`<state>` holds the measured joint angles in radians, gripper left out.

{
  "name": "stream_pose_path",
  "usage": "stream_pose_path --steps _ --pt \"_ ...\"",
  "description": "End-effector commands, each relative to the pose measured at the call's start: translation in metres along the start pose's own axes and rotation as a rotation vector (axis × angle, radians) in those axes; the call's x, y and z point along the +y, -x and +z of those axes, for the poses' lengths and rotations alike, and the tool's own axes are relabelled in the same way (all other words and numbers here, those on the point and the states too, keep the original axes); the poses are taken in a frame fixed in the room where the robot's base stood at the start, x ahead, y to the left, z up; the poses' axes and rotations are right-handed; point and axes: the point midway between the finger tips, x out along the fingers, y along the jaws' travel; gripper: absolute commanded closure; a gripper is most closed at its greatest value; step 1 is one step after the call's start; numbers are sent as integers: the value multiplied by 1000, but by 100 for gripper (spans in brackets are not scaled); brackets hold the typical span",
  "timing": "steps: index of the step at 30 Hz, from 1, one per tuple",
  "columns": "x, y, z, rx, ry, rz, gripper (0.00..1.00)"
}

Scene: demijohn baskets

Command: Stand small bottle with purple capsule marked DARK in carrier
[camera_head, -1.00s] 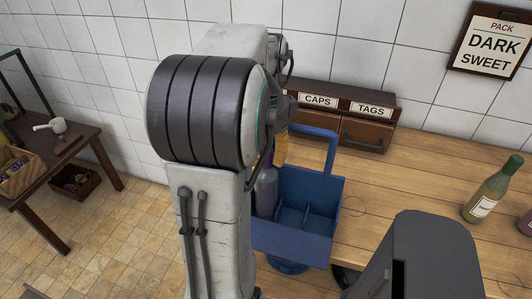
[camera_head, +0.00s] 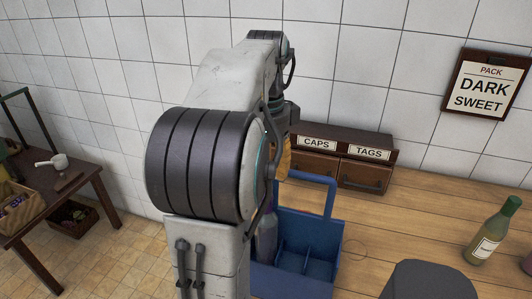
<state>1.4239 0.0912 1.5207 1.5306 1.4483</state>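The blue carrier (camera_head: 318,268) with an upright handle stands at the wooden table's near edge, in the middle of the view. A dark grey-purple bottle (camera_head: 266,236) stands upright in its left side, partly hidden by my arm. Its top shows a little purple; no label or marking is readable. My gripper (camera_head: 284,158) shows only as a yellowish part above the bottle, beside the drawer box. It appears clear of the bottle, but my arm hides most of it and its fingertips are not clear.
A green-capped bottle (camera_head: 491,232) stands on the table (camera_head: 418,222) at right, with another bottle cut off at the edge. A drawer box (camera_head: 336,163) labelled CAPS and TAGS stands behind the carrier. A wall sign reads PACK DARK SWEET (camera_head: 487,84). A side table (camera_head: 85,184) is at left.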

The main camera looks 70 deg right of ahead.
Motion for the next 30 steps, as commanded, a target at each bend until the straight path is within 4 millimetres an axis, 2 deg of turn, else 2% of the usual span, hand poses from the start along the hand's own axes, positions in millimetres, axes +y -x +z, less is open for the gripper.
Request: stream_pose_path --steps 3,7,17,20,23,26,30 --pt "-1 14 0 0 0 -2 56" --pt "-1 23 0 0 0 -2 56" --pt "0 28 1 0 4 0 56" --pt "2 28 9 1 52 -5 56" --pt "7 26 30 3 176 -21 56" --pt "19 22 64 6 388 -49 56" --pt "50 11 118 12 780 -100 56"
